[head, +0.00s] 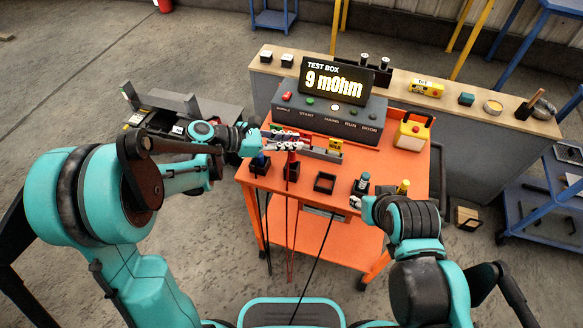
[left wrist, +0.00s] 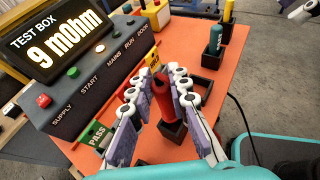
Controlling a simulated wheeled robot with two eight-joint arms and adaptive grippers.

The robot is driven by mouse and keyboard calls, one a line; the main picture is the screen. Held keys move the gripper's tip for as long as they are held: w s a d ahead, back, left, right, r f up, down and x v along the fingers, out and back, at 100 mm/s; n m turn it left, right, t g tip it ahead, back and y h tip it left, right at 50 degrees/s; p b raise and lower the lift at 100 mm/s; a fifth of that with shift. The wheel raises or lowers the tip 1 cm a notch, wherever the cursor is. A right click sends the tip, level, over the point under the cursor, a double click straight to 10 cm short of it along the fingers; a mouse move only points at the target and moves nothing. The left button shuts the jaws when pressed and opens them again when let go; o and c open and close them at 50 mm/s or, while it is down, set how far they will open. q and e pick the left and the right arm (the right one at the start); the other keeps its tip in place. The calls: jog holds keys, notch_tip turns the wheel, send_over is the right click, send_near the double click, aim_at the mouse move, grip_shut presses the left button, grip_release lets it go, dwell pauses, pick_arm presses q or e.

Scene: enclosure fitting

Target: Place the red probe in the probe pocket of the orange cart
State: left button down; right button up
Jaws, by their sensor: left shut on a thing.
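The red probe (left wrist: 167,96) is upright between the fingers of my left gripper (left wrist: 160,88), which is shut on it. Its lower end is at a black square pocket (left wrist: 172,131); I cannot tell how deep it sits. In the head view the left gripper (head: 285,144) is over the left part of the orange cart (head: 387,158), with the red probe (head: 291,162) below its fingers and a red cable hanging down. My right gripper (head: 356,202) is at the cart's front right, partly hidden by its own arm; its jaws are unclear.
The test box (head: 335,117) stands behind, reading 9 mOhm. A blue probe (head: 261,160) is left of the red one. An empty black square holder (head: 325,183) is to the right, then a teal-capped item (head: 361,184) and a yellow one (head: 403,187). Cables hang in front.

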aim_at(290, 160)
pick_arm(q)
notch_tip(290, 160, down, 7)
jog(key=b, duration=0.2)
jog(key=shift+f+b, duration=0.15)
jog(key=shift+b, duration=0.2)
jog(key=c, duration=1.4)
grip_release()
jog(key=shift+c, duration=0.2)
jog(key=shift+a, duration=0.15)
jog(key=r+p+v, duration=0.1)
jog(key=p+v, duration=0.2)
jog(key=v, duration=0.8)
jog(key=s+a+r+m+t+y, duration=0.1)
jog(key=s+a+m+y, duration=0.2)
jog(key=s+m+y, duration=0.3)
jog(key=s+a+r+m+t+y, duration=0.1)
jog(key=s+a+m+y, duration=0.3)
jog(key=m, duration=1.1)
jog(key=s+t+y, duration=0.1)
jog(key=s+y, duration=0.2)
jog(key=s, duration=0.3)
jog(key=shift+a+r+m, duration=0.25)
jog(key=shift+r+m, duration=0.05)
